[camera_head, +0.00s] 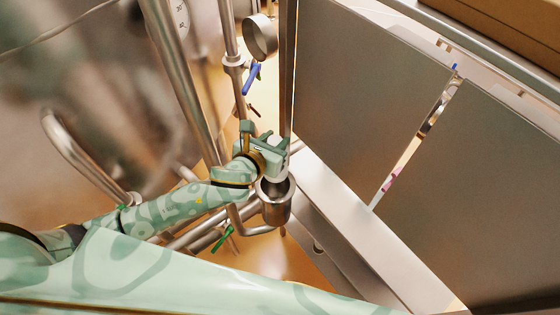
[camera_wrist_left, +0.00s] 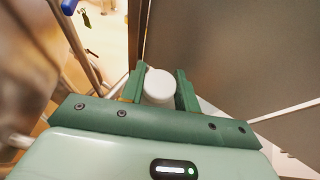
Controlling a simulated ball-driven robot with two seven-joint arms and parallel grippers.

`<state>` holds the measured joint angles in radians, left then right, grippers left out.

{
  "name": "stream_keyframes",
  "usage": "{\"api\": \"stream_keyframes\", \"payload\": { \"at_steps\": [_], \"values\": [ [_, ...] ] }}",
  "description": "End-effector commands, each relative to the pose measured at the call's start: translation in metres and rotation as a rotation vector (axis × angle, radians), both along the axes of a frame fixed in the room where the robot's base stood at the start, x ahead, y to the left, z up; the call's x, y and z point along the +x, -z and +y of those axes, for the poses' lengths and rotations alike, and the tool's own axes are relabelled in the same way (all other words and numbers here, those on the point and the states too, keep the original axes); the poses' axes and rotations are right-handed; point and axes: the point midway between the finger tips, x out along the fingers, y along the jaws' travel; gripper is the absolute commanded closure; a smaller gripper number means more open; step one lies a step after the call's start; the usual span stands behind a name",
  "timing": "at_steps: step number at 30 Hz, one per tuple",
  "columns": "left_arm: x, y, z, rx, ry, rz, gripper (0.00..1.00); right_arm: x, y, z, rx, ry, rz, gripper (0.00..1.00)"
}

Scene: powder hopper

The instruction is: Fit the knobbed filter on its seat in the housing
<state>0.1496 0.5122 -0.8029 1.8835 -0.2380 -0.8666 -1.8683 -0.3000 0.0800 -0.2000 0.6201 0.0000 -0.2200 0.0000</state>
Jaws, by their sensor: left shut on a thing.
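The filter (camera_wrist_left: 159,86) shows in the left wrist view as a white round piece between my two green fingers. My left gripper (camera_wrist_left: 160,88) is shut on it. In the head view my left gripper (camera_head: 276,152) is directly above the housing (camera_head: 276,211), an open-topped metal cup among the pipes. A pale bit of the filter shows between the gripper and the cup's mouth. I cannot tell whether the filter touches the housing. The seat inside is hidden, and the housing is not clear in the wrist view. My right gripper is not in view.
Metal pipes stand to the left of and behind the housing, with a round gauge (camera_head: 260,37), a blue-handled valve (camera_head: 251,78) and a green handle (camera_head: 222,239). Large grey panels (camera_head: 365,85) close off the right side, close to the gripper.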

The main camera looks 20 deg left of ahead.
Motion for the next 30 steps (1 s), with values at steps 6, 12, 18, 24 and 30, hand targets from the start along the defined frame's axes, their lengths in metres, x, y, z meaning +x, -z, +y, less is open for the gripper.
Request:
{"api": "stream_keyframes", "payload": {
  "at_steps": [6, 12, 18, 24, 30],
  "values": [
    [-0.001, 0.026, 0.0, -0.001, -0.001, 0.003, 1.0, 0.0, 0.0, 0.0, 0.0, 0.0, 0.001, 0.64],
    [-0.001, 0.059, 0.0, -0.001, -0.002, 0.003, 1.0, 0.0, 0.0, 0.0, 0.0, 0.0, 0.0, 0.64],
    [-0.001, 0.104, -0.001, -0.001, 0.001, 0.003, 1.0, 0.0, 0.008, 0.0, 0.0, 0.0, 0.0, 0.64],
    [-0.001, 0.132, 0.0, -0.001, 0.002, 0.001, 1.0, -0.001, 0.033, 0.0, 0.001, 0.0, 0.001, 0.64],
    [-0.001, 0.138, 0.0, -0.001, 0.002, 0.0, 1.0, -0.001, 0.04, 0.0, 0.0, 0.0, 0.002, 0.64]
  ]
}}
